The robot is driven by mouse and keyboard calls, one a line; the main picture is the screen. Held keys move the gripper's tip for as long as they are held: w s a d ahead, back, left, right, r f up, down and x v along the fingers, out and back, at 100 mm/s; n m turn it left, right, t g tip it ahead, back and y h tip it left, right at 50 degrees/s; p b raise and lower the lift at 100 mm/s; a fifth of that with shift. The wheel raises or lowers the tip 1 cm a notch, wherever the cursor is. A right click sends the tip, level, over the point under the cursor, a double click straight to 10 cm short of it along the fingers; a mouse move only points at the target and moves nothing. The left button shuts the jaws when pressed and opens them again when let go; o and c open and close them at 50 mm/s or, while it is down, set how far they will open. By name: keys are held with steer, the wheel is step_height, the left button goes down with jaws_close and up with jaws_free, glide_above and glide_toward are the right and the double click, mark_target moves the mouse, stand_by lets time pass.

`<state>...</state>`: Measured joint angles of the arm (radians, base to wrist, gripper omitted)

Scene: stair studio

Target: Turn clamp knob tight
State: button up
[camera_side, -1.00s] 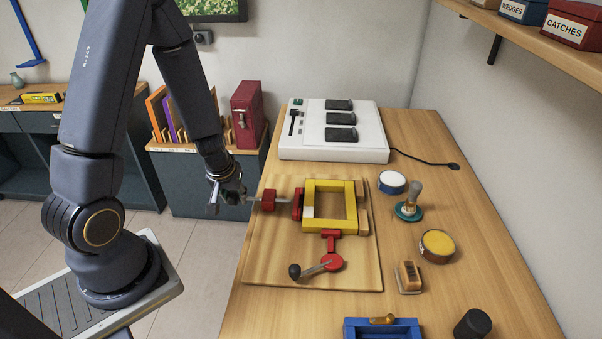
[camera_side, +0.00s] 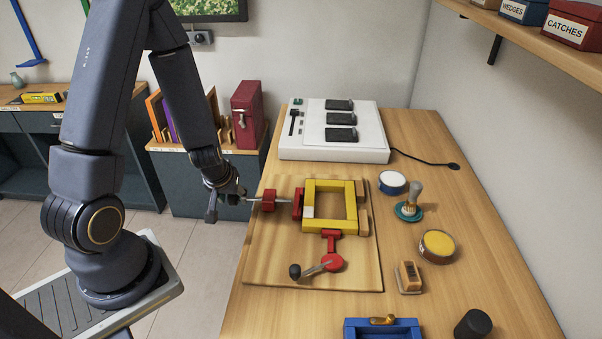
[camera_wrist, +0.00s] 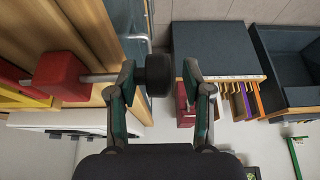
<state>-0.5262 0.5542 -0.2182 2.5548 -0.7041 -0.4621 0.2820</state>
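The clamp knob (camera_wrist: 158,75) is a dark cylinder on the end of a metal screw (camera_wrist: 100,77). The screw runs through a red block (camera_wrist: 62,76) on the wooden board's left side (camera_side: 268,200). It leads to a red jaw (camera_side: 298,204) beside a yellow square frame (camera_side: 311,225). My gripper (camera_wrist: 159,78) is open, with the knob between its two fingers. In the side view my gripper (camera_side: 226,204) hangs beyond the board's left edge and largely hides the knob.
A red crank clamp with a black-knobbed lever (camera_side: 318,268) sits at the board's front. A stamp (camera_side: 412,204), round tins and a white device (camera_side: 360,145) stand on the table. A shelf unit with upright boards and a red box (camera_side: 247,113) stands behind my gripper.

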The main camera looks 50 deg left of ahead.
steer(key=shift+o, duration=0.7)
steer(key=shift+s, duration=0.15)
steer(key=shift+w+d, duration=0.1)
steer(key=shift+w, duration=0.1)
